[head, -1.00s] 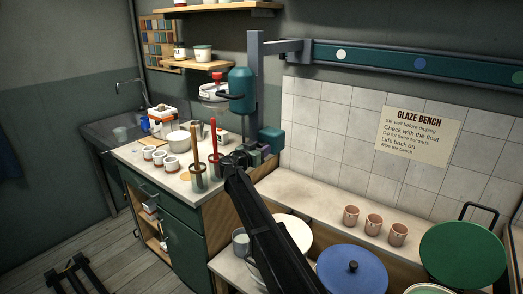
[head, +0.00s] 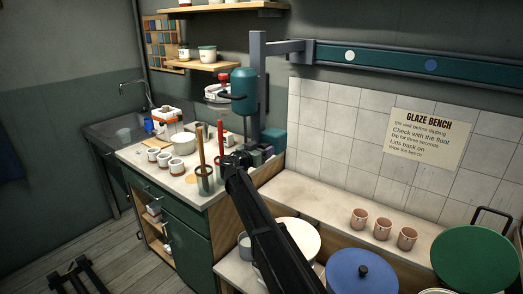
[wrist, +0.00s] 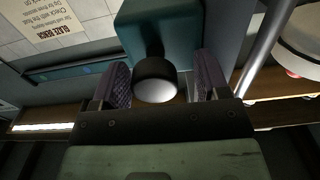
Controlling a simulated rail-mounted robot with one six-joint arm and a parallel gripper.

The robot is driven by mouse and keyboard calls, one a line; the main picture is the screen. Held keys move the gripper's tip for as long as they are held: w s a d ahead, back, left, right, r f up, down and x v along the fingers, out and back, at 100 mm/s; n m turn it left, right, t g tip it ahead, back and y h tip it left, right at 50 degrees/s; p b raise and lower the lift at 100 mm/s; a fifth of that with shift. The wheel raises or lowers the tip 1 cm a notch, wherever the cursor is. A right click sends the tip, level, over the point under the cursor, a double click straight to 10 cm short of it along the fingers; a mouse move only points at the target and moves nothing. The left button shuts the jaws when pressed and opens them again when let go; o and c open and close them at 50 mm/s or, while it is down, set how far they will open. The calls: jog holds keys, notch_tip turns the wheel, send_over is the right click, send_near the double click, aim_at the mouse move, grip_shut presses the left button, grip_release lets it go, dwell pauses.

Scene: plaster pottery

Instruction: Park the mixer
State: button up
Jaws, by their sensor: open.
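The mixer has a teal rounded motor (head: 244,82) hung by a grey post (head: 262,85) and bracket from a teal wall rail (head: 400,63). A teal box (head: 273,139) sits low by the post. My gripper (head: 262,152) is beside this box at the end of my black arm. In the wrist view, my gripper (wrist: 157,85) is open, with its two purple-grey pads either side of a black round knob (wrist: 155,80) with a pale end face. The knob sticks out from a teal body (wrist: 165,25). Contact between pads and knob cannot be told.
Below the motor, the counter holds a pot with tall brush handles (head: 204,178), several small cups (head: 165,160) and a white bowl (head: 183,142). Pink cups (head: 382,229) stand on the glaze bench ledge. A blue lid (head: 362,275) and green lid (head: 478,258) are at the front.

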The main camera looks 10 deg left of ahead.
jog(key=v, duration=1.1)
jog(key=s+d+f+n+g+y, duration=0.1)
jog(key=s+d+f+n+g, duration=0.1)
jog(key=s+d+f+g, duration=0.4)
jog(key=s+d+f+n+g, duration=0.1)
jog(key=s+d+f+n, duration=0.2)
jog(key=s+d, duration=0.35)
jog(key=s+d+f+n+g+y, duration=0.1)
jog(key=s+d+f+n+g, duration=0.25)
jog(key=d, duration=0.55)
jog(key=s+d+f+m+g+y, duration=0.1)
jog(key=s+d+f+g+y, duration=0.1)
jog(key=s+d, duration=0.6)
jog(key=s+d+f+m+g+y, duration=0.2)
jog(key=s+d+g+y, duration=0.1)
jog(key=s+d, duration=0.6)
jog(key=d+g, duration=0.1)
jog(key=d, duration=0.3)
jog(key=shift+f+y, duration=0.3)
